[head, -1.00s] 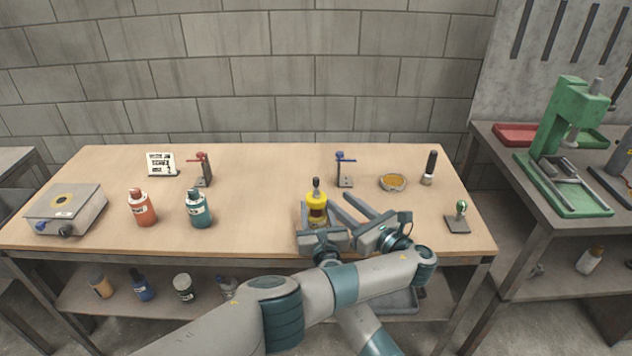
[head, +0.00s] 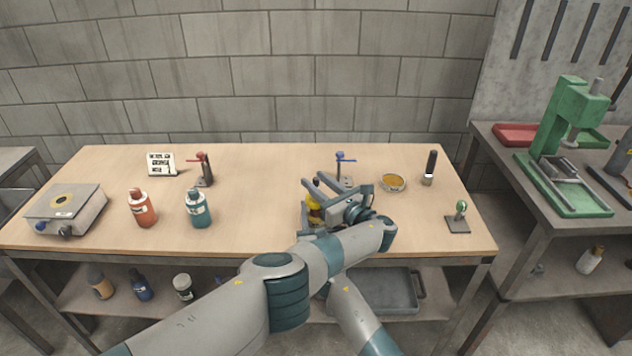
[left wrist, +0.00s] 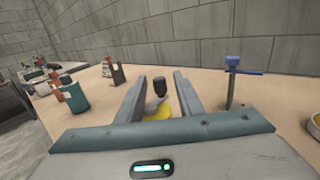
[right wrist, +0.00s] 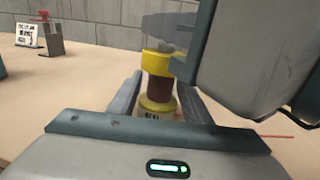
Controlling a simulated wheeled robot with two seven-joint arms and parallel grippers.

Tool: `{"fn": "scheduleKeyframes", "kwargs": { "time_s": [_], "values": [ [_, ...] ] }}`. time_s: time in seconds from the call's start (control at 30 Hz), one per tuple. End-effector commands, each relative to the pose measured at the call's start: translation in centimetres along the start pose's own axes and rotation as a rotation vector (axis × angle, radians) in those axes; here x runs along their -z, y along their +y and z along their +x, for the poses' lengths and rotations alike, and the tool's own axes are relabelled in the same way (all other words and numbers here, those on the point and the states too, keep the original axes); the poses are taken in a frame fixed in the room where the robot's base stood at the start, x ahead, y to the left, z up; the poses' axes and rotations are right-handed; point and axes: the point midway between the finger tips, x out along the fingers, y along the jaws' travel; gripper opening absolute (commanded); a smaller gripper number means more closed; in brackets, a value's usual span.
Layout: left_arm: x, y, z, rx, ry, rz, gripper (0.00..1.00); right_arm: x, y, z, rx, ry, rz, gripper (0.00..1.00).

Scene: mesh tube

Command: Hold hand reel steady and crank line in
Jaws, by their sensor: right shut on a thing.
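The hand reel (head: 313,213) stands upright near the table's front edge, with yellow flanges and a brown spool; it shows closely in the right wrist view (right wrist: 158,88). My right gripper (right wrist: 158,108) is shut on its lower part, a finger on each side; the left arm mostly hides this gripper in the head view. My left gripper (head: 321,183) is open over the reel's top. In the left wrist view, the crank's black knob (left wrist: 160,87) stands between its fingers with room on both sides, above the yellow top (left wrist: 157,112).
A blue-topped stand (head: 341,168) is just behind the grippers. A round dish (head: 392,182), a dark-handled tool (head: 430,168) and a green-knobbed stand (head: 459,216) are to the right. Orange (head: 143,208) and teal (head: 197,208) bottles stand left. The middle-left table is clear.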

Motion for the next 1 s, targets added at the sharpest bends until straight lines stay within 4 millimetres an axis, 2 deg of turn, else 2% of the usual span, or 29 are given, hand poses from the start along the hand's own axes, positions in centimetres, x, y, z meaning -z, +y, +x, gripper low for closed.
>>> {"fn": "scheduleKeyframes", "kwargs": {
  "time_s": [0.5, 0.63, 0.67, 1.0],
  "values": [
    [-0.06, 0.02, 0.64, 0.000, 0.000, -0.001, 0.34, 0.11, -0.02, -0.03, 0.000, 0.002, 0.000, 0.19],
    [-0.06, 0.02, 0.64, 0.000, 0.000, -0.001, 0.03, 0.12, -0.02, -0.03, 0.000, 0.002, 0.000, 0.19],
    [-0.05, 0.02, 0.64, 0.000, 0.000, -0.001, 0.00, 0.12, -0.02, -0.03, 0.000, 0.002, 0.000, 0.19],
    [0.23, -0.08, 0.70, 0.019, 0.004, 0.001, 0.00, 0.11, -0.01, -0.03, 0.000, 0.001, -0.001, 0.19]
  ]
}}
